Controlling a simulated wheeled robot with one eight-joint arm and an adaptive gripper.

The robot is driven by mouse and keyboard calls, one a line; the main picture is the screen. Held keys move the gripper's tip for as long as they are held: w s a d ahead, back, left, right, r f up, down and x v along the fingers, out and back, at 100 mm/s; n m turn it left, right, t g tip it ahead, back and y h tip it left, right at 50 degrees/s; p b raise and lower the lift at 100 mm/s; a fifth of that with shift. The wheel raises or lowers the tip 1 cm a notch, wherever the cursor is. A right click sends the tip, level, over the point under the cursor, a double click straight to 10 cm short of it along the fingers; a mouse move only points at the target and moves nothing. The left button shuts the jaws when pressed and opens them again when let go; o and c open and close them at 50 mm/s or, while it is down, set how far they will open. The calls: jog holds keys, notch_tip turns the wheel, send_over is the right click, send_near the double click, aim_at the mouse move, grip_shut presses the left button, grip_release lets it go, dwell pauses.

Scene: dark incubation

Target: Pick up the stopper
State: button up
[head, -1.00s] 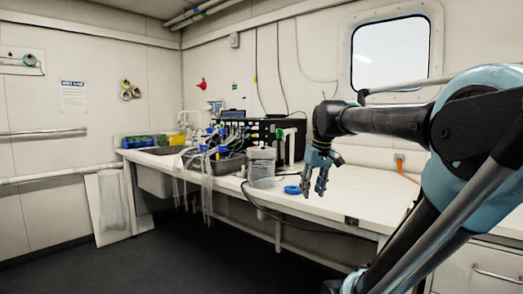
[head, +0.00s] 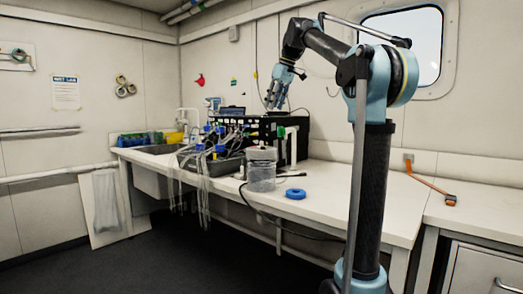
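My gripper (head: 275,104) is raised above the black equipment box at the back of the bench, its fingers pointing down. The fingers look apart, and nothing shows between them. I cannot single out a stopper for sure. A clear lidded container (head: 262,174) stands just left of the ring.
The white bench (head: 345,207) is bare right of the ring. The black box (head: 297,140) stands at the back. A grey tub (head: 215,164) with tubes and blue-capped items is on the left, near a sink.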

jog(key=x, duration=1.7)
jog(key=shift+a+f, duration=0.1)
jog(key=shift+a, duration=0.05)
jog(key=c, duration=0.8)
